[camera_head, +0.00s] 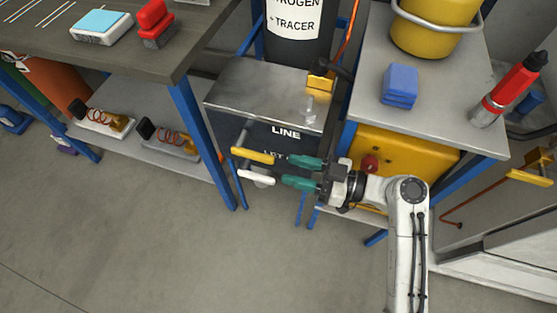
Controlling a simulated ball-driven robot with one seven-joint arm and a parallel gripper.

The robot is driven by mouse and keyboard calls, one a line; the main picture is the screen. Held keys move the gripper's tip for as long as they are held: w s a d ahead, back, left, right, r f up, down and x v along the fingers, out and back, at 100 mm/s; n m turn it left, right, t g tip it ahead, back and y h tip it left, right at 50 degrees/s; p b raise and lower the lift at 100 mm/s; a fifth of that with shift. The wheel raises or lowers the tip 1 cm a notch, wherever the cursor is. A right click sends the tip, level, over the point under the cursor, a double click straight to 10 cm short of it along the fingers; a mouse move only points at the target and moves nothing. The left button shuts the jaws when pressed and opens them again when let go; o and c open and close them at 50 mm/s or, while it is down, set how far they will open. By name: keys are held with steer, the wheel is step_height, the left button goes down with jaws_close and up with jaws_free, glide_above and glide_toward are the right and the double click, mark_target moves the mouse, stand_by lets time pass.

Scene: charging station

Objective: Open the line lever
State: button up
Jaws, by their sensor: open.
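A dark box with a metal top (262,86) stands between two tables, with the word LINE on its front; a second line of lettering is partly hidden. A yellow lever handle (252,156) and a white handle (257,177) stick out low at its front left. Which one the label belongs to is not clear. My gripper (283,170) has teal fingers that point left and stand apart, with nothing between them. Their tips are just right of the two handles. I cannot tell whether they touch either handle. My gripper hides part of the box front.
A grey table (362,88) at the right bears a yellow canister (432,32), blue blocks (399,86) and a red-topped cylinder (509,88). A dark cylinder (295,42) stands behind the box. A dark table (150,52) is at left. The floor in front (150,250) is clear.

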steer(key=shift+w+d+r+y, duration=0.1)
steer(key=shift+w+d+y, duration=0.15)
steer(key=shift+w+y, duration=0.05)
steer(key=shift+w+a, duration=0.15)
steer(key=shift+a, duration=0.1)
glide_toward(231, 149)
steer(key=x, duration=0.3)
steer(key=f+x, duration=0.1)
steer(key=shift+w+a, duration=0.3)
steer(key=shift+w, duration=0.1)
steer(key=shift+c, duration=0.4)
jaws_close()
